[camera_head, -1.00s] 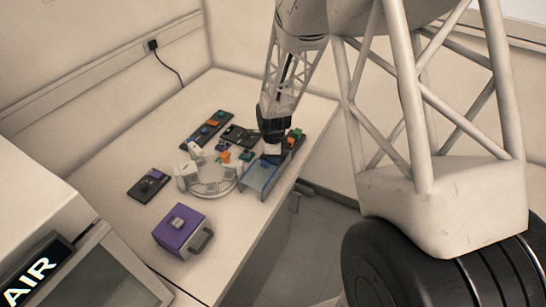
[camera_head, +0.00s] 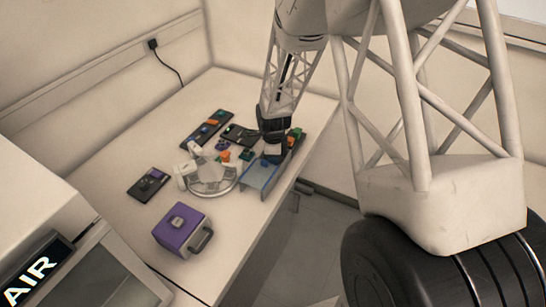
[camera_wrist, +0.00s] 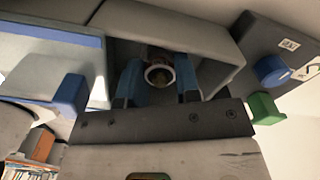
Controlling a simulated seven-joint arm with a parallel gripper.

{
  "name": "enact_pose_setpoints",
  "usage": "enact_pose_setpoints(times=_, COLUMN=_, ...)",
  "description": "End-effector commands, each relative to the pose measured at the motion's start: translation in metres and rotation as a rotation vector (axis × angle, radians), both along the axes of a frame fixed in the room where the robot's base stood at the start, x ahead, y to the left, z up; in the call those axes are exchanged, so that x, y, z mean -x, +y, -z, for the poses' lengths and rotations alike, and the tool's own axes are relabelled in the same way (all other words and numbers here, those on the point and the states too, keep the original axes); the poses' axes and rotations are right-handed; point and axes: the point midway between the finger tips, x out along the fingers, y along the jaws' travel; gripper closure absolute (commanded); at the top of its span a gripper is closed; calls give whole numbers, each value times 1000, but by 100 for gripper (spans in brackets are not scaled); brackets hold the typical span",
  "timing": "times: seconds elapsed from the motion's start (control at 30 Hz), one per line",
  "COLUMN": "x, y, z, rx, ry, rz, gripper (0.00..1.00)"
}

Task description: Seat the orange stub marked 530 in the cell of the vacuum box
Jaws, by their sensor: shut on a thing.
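In the wrist view my gripper (camera_wrist: 158,78) has its two blue fingers on either side of a small round thing (camera_wrist: 159,74), seen end-on as a pale ring with a brownish rim. It is shut on this thing; no mark is readable, and I cannot tell if it is the stub 530. In the head view my gripper (camera_head: 272,148) is low over the far right of the bench, beside a blue-topped stand (camera_head: 262,175). A purple box (camera_head: 183,230) with a handle, perhaps the vacuum box, stands at the near edge. No cell is discernible. A small orange piece (camera_head: 224,156) lies near the round holder.
A pale round holder (camera_head: 212,188) with white upright parts stands left of the stand. Dark trays with coloured pieces lie behind it, and a dark tray (camera_head: 148,184) lies at left. A green block (camera_wrist: 265,108) is right of my fingers. The bench's far left is clear.

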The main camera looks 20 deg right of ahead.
Motion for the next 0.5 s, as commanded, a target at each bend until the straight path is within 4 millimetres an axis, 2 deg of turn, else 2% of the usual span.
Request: enact_pose_setpoints(times=0.5, x=0, y=0, z=4, rx=0, ry=0, rz=0, gripper=92)
